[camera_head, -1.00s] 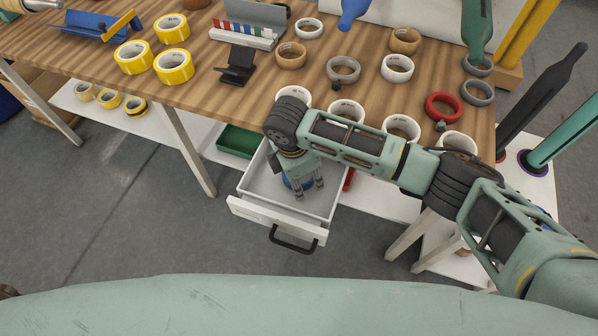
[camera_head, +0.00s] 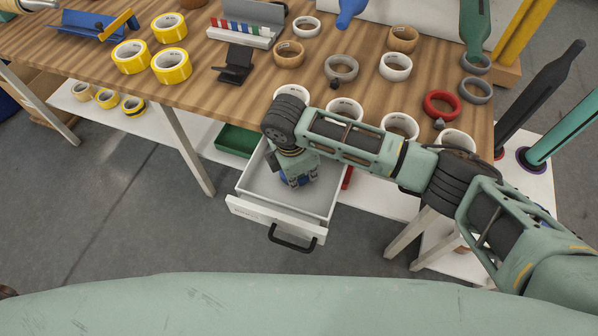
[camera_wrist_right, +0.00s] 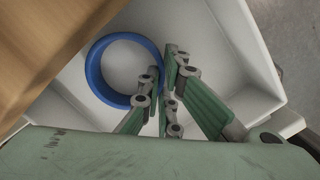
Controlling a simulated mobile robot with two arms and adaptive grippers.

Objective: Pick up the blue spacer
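The blue spacer (camera_wrist_right: 91,68), a wide ring, lies in the open white drawer (camera_head: 243,212) below the table. In the head view it is mostly hidden behind my right gripper (camera_head: 301,184), which points down into the drawer. In the right wrist view, the fingers of my right gripper (camera_wrist_right: 161,82) are close together at the ring's right wall. One finger is on the inner side and the other on the outer side, with the wall between them. The spacer looks to rest on the drawer floor.
The wooden table (camera_head: 205,88) above the drawer holds several tape rolls, with a red ring (camera_head: 441,104) at the right. A green tray (camera_head: 238,141) sits left of the drawer on the lower shelf. The drawer's black handle (camera_head: 292,243) faces the front.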

